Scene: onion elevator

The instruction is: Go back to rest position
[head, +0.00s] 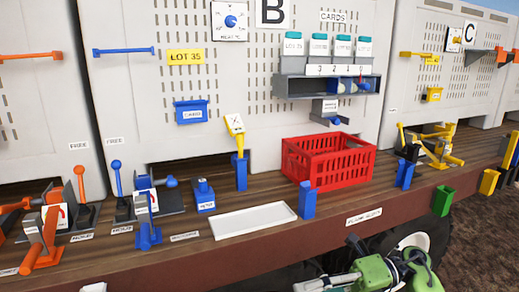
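The task names no object. A green and white arm of mine reaches in at the bottom right, below the bench's front edge. I take it for my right arm. Its gripper (325,283) points left at the bottom edge and is partly cut off, so its opening does not show. I see nothing held in it. My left gripper is not in view.
A wooden bench (270,190) crosses the view, bearing a red crate (328,170), a white tray (252,220), blue posts and levers. Grey perforated panels (230,90) stand behind. A green bin (443,201) hangs at the front edge. A dark wheel (432,228) shows below.

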